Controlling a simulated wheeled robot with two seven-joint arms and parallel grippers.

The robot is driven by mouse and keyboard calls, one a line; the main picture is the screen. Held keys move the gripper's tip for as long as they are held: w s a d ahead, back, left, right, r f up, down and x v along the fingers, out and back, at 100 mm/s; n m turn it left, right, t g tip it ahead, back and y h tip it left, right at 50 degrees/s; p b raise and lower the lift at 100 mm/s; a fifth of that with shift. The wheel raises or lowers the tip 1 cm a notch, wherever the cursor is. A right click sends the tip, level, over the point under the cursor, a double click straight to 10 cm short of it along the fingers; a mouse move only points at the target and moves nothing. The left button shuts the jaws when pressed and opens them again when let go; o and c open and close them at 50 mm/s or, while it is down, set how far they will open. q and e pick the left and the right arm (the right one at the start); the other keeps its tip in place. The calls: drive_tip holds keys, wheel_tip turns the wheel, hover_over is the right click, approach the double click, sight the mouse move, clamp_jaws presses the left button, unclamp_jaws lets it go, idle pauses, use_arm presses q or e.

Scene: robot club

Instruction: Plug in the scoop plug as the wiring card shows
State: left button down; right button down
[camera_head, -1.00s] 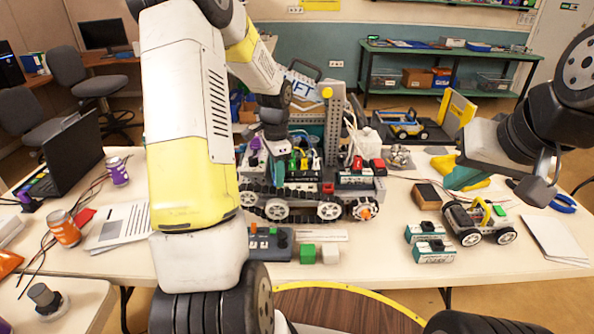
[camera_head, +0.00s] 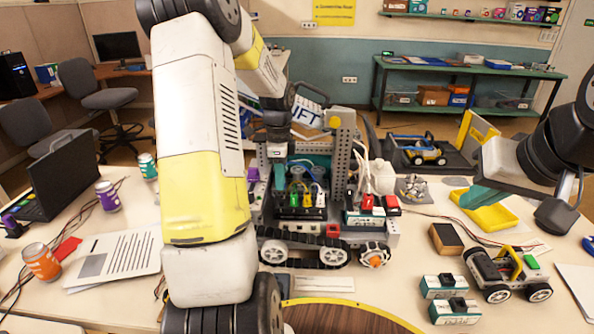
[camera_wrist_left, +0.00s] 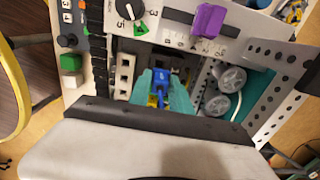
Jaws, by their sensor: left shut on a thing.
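The wheeled model robot (camera_head: 335,235) stands on the table in the head view, with green, yellow and white plugs (camera_head: 307,180) along its front. My left gripper (camera_wrist_left: 160,92) has its teal fingers closed on a blue plug (camera_wrist_left: 161,78) in the left wrist view. The plug is over the model's panel, beside a white socket strip (camera_wrist_left: 124,75). I cannot tell whether it is seated.
In the wrist view, a dial panel (camera_wrist_left: 130,14) and purple knob (camera_wrist_left: 208,20) are near the fingers; round grey parts (camera_wrist_left: 225,90) lie right. The head view shows a printed sheet (camera_head: 118,255), cans, a small car (camera_head: 508,275), a yellow tray (camera_head: 490,217) and teal-and-white modules (camera_head: 445,286).

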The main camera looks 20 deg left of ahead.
use_arm(q)
drive_tip(key=shift+f, duration=2)
drive_tip(key=shift+s+f, duration=0.1)
drive_tip(key=shift+f, duration=1.1)
idle(1.1)
drive_tip(key=c, duration=1.1)
unclamp_jaws()
drive_tip(key=shift+r, duration=3.05)
